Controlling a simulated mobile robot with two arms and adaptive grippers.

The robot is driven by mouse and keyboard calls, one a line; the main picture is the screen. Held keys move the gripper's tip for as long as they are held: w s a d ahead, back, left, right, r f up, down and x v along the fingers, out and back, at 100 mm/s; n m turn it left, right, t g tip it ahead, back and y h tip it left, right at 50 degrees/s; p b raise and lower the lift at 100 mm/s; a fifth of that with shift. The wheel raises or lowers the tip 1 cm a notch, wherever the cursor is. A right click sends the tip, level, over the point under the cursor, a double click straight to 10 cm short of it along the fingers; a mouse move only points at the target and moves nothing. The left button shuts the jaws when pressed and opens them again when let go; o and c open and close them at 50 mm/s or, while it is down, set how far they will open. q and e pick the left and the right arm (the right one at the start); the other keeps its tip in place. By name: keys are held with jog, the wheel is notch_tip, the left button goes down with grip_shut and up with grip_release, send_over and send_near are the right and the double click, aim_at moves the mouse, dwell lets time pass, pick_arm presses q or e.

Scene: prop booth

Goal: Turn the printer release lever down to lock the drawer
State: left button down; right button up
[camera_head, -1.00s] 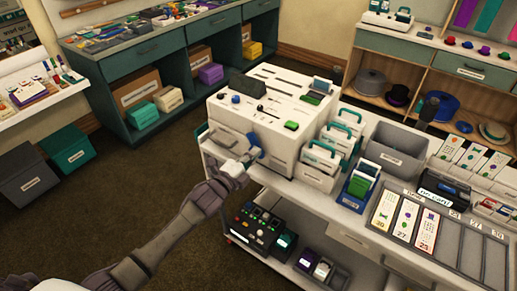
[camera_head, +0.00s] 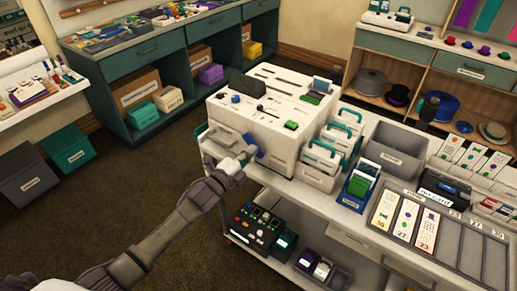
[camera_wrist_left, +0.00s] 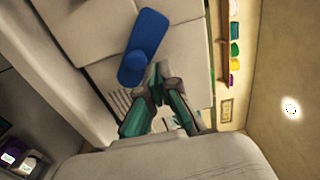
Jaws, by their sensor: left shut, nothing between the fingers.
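The white printer (camera_head: 285,133) stands on the white cart top in the head view. Its blue release lever (camera_head: 249,144) is on the front face, close to my left gripper (camera_head: 243,160). In the left wrist view the lever (camera_wrist_left: 147,40) is a long blue bar slanting from upper right to lower left, ending in a rounded hub. My left gripper (camera_wrist_left: 158,87) is shut and empty there, its tips just below the hub and beside the bar. Whether they touch the lever I cannot tell. The drawer's outline is unclear. My right gripper is not in view.
Right of the printer are teal-handled holders (camera_head: 324,160), a blue card holder (camera_head: 358,186) and a grey bin (camera_head: 396,149). A black control box (camera_head: 258,228) sits on the lower shelf. Open floor (camera_head: 130,190) lies to the left.

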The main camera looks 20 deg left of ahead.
pick_arm(q)
jog(key=shift+w+a+f, duration=0.1)
jog(key=shift+w+a, duration=0.05)
jog(key=shift+a, duration=0.3)
jog(key=shift+w+a+f+b, duration=0.15)
jog(key=shift+a+f+b, duration=0.15)
jog(key=shift+a+b, duration=0.2)
dwell(0.4)
jog(key=p+v, duration=0.3)
jog(key=v, duration=0.4)
dwell(0.4)
